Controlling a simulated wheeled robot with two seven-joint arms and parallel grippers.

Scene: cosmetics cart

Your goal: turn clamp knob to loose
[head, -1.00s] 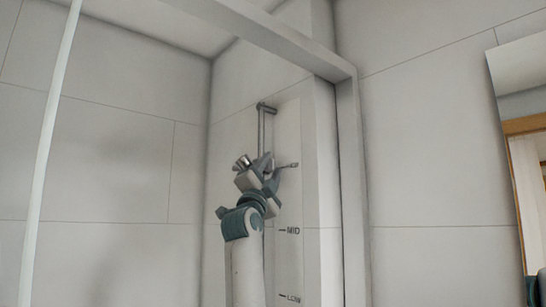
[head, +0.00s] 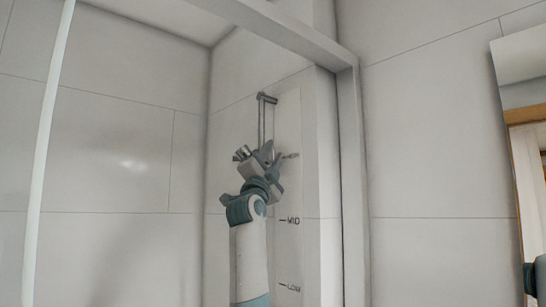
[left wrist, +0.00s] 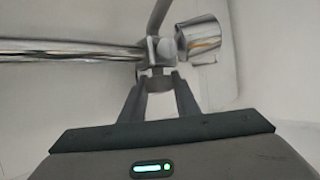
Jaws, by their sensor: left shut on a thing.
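The vertical shower rail (head: 262,122) is on the back wall, with the clamp partly hidden behind my gripper. In the left wrist view the rail (left wrist: 70,50) runs sideways into the chrome clamp (left wrist: 155,48). My left gripper (head: 264,154) is up at the clamp. In the left wrist view its two fingers (left wrist: 156,80) are closed in on the small clamp knob (left wrist: 156,71), whose sides they cover. I cannot read the knob's setting. The shower head (head: 243,153) sits left of the gripper, and it shows in the left wrist view (left wrist: 198,38). My right gripper is not in view.
A pale panel with MID (head: 292,221) and LOW (head: 292,287) marks lies beside the rail. A light enclosure frame post (head: 350,180) stands to the right. A mirror (head: 520,75) hangs at the far right. The space left of my arm is clear.

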